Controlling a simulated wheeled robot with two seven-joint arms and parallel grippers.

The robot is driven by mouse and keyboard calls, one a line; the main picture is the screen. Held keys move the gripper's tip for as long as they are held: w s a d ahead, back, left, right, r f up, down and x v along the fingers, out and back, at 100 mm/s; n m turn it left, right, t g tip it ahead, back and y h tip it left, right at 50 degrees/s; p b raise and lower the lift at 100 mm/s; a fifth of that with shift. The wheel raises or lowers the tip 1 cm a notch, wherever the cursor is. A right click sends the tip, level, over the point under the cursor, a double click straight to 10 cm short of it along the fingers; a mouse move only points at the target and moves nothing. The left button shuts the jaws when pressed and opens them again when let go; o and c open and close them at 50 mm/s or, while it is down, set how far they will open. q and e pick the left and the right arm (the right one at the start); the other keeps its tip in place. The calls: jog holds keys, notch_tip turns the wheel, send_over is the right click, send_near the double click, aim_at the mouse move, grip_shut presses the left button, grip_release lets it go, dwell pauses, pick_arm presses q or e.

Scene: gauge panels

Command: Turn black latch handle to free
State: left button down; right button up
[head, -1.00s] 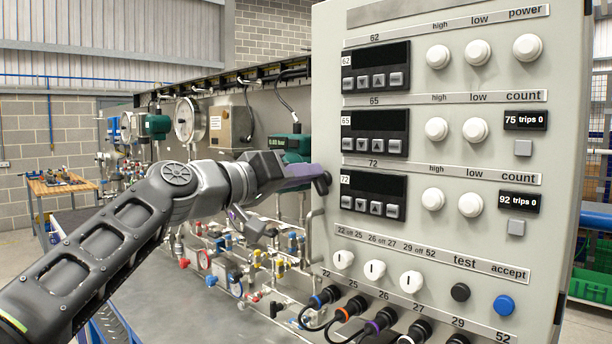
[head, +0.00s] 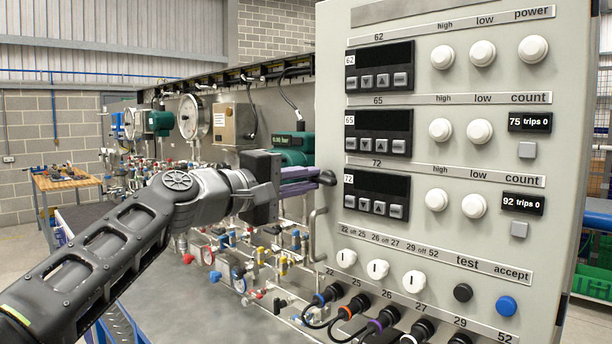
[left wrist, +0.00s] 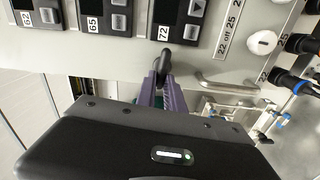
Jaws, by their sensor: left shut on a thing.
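The black latch handle (head: 327,178) sticks out at the left edge of the grey gauge panel, beside the display marked 72. In the left wrist view the latch handle (left wrist: 164,58) shows at the tips of the purple fingers. My left gripper (head: 318,180) reaches it from the left and is shut on it. In the left wrist view my left gripper (left wrist: 163,76) has its two fingers on either side of the handle. The fingers hide part of the handle. My right gripper is not in view.
The grey panel (head: 560,130) carries displays, white knobs, a black button (head: 463,292) and a blue button (head: 507,305). A metal bar handle (head: 314,228) is just below my gripper. Plugs with cables (head: 340,290) hang along the panel's bottom. Pipes and valves stand behind.

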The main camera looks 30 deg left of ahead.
pick_arm(q)
jog(key=shift+n, duration=0.6)
jog(key=shift+f, duration=0.1)
jog(key=c, duration=1.4)
grip_release()
jog(key=shift+c, duration=0.2)
jog(key=b+v, duration=0.1)
jog(key=v, duration=0.7)
jog(key=shift+b, duration=0.4)
jog(key=shift+w, duration=0.1)
